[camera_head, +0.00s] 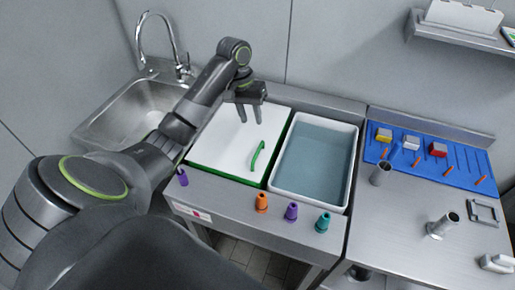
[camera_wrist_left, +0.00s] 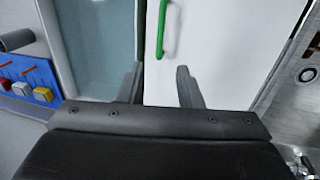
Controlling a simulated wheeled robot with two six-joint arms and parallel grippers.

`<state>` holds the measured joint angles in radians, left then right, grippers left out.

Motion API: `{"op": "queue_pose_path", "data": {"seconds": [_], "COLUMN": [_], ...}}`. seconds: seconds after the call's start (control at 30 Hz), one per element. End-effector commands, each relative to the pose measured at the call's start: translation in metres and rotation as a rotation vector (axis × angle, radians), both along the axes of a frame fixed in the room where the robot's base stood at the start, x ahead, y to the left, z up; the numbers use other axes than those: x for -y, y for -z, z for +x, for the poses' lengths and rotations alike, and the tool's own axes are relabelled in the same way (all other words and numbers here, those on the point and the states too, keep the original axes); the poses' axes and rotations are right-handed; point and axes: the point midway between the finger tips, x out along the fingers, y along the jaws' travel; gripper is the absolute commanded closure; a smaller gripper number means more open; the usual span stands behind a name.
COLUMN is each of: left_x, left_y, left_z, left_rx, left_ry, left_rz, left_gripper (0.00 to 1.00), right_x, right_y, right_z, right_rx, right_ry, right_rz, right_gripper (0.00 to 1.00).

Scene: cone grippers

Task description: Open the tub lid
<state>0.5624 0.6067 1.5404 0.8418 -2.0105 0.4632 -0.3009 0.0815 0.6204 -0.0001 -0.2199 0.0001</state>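The tub lid (camera_head: 222,140) is a white panel with a green rim, lying flat and closed on the counter. Its green handle (camera_head: 257,157) stands near the lid's right side; it also shows at the top of the left wrist view (camera_wrist_left: 163,28). My left gripper (camera_head: 249,116) is above the far part of the lid, pointing down, behind the handle and apart from it. In the left wrist view its two fingers (camera_wrist_left: 158,85) are spread with nothing between them. My right gripper is not in view.
An open tub of water (camera_head: 352,150) adjoins the lid on the right. Orange (camera_head: 262,202), purple (camera_head: 291,212) and teal (camera_head: 323,222) cones stand along the front edge, another purple one (camera_head: 182,177) at left. A sink (camera_head: 125,112) and faucet (camera_head: 160,40) are at left.

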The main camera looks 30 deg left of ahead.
Motion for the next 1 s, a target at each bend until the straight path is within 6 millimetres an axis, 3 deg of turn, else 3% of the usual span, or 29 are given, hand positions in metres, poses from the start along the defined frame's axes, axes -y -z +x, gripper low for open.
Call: {"op": "queue_pose_path", "data": {"seconds": [0.03,0.53,0.8,1.0], "left_x": [0.002,0.016,0.021,0.022], "left_y": [0.013,0.081,0.107,0.111], "left_z": [0.0,0.003,0.005,0.005], "left_rx": [0.0,-0.001,0.0,0.001], "left_ry": [0.0,-0.001,-0.001,0.001], "left_rz": [-0.001,-0.002,0.0,0.0], "left_gripper": [0.67,0.67,0.67,0.67], "right_x": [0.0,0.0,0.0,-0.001], "right_y": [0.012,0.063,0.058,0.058], "right_z": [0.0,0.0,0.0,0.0], "right_rx": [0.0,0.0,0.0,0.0], "right_ry": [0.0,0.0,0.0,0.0], "right_rz": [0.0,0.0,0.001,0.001], "right_gripper": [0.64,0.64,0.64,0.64]}}
